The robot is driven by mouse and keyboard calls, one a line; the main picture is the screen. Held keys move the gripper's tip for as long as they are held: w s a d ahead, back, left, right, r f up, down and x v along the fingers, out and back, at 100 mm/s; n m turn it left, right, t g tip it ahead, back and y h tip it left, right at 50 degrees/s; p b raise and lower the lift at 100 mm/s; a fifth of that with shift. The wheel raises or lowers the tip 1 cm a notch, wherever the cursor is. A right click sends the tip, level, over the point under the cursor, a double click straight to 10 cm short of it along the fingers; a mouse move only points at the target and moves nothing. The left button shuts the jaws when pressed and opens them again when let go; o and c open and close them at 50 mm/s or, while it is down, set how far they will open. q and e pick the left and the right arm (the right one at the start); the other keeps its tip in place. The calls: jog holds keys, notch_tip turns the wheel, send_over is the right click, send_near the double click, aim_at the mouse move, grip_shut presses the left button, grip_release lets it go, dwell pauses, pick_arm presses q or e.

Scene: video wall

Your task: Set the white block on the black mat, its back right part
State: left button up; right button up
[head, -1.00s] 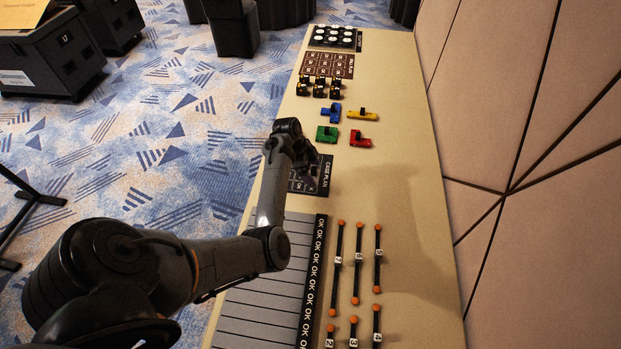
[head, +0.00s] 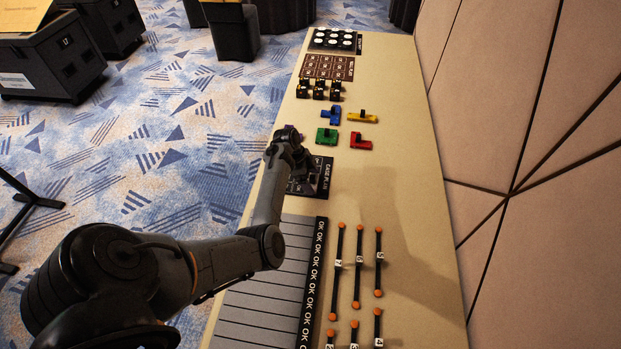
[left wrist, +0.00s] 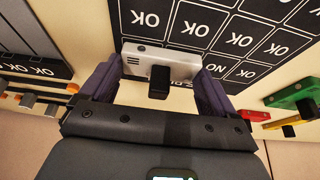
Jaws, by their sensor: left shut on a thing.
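The white block (left wrist: 135,62), with a black knob (left wrist: 159,80) on it, is held between the two fingers of my left gripper (left wrist: 160,74) in the left wrist view. The gripper is shut on it. The block is over the edge of the black mat (left wrist: 205,28), which has cells marked OK and NO. I cannot tell whether block and mat touch. In the head view my left gripper (head: 301,160) is over the back part of the mat (head: 322,178), and the block is hidden behind the arm. My right gripper is not in view.
Green (head: 327,136), blue (head: 331,115), red (head: 360,142) and yellow (head: 363,117) pieces lie just beyond the mat. A grey slatted panel (head: 265,300) and several orange-ended black rods (head: 358,260) lie nearer. The table (head: 410,150) is bare on the right.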

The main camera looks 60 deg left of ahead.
pick_arm(q)
jog(key=o, duration=0.8)
jog(key=shift+f, duration=0.15)
jog(key=s+a+r+n+g+y+p, duration=0.1)
jog(key=s+a+r, duration=0.15)
jog(key=r, duration=0.35)
jog(key=s+a+r+y+p, duration=0.1)
jog(key=s+r+p, duration=0.1)
jog(key=s+r, duration=0.3)
jog(key=s+d+n, duration=0.1)
jog(key=s+d, duration=0.3)
jog(key=d, duration=0.8)
jog(key=s+d+n, duration=0.2)
jog(key=s+d, duration=0.3)
jog(key=d, duration=0.8)
jog(key=s+d+n+t, duration=0.1)
jog(key=s+d, duration=0.3)
jog(key=d, duration=0.9)
jog(key=shift+s+d+r+n+y, duration=0.1)
jog(key=shift+s+d+n+y, duration=0.1)
jog(key=shift+s+n+y, duration=0.15)
